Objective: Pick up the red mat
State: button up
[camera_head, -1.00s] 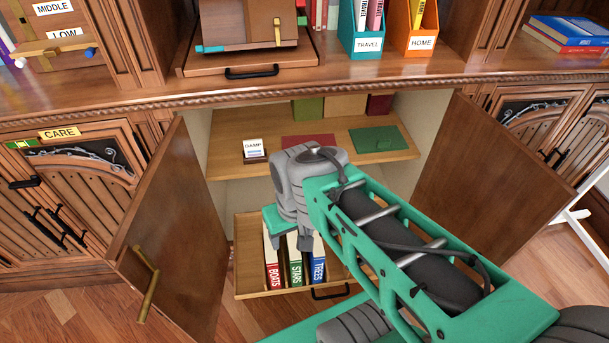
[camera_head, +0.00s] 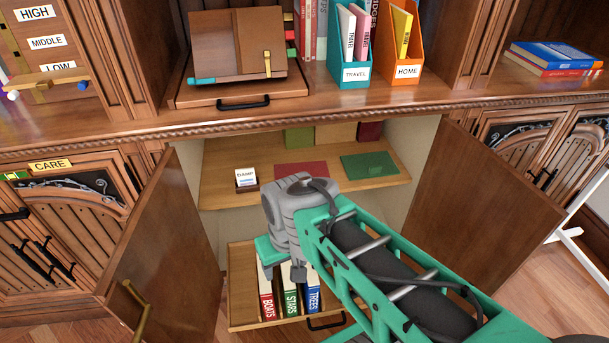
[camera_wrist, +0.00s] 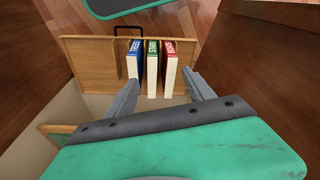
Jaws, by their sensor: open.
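The red mat (camera_head: 301,169) lies flat on the shelf inside the open cabinet, in the head view. Its front part is hidden behind my wrist. My gripper (camera_head: 284,273) points down over the pulled-out drawer, in front of and below the shelf with the mat. In the wrist view my gripper (camera_wrist: 163,92) is open, its two fingers apart above the books in the drawer, with nothing held. The red mat does not show in the wrist view.
A green mat (camera_head: 369,166) lies right of the red one, and a DAMP card (camera_head: 246,177) stands left. The drawer (camera_head: 243,290) holds the BOATS, STARS and TREES books. Open cabinet doors (camera_head: 165,250) (camera_head: 483,192) flank the opening.

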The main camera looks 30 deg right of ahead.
aim_at(315, 169)
jog(key=z, duration=1.35)
jog(key=k, duration=0.9)
jog(key=u, duration=0.8)
jog(key=i, duration=1)
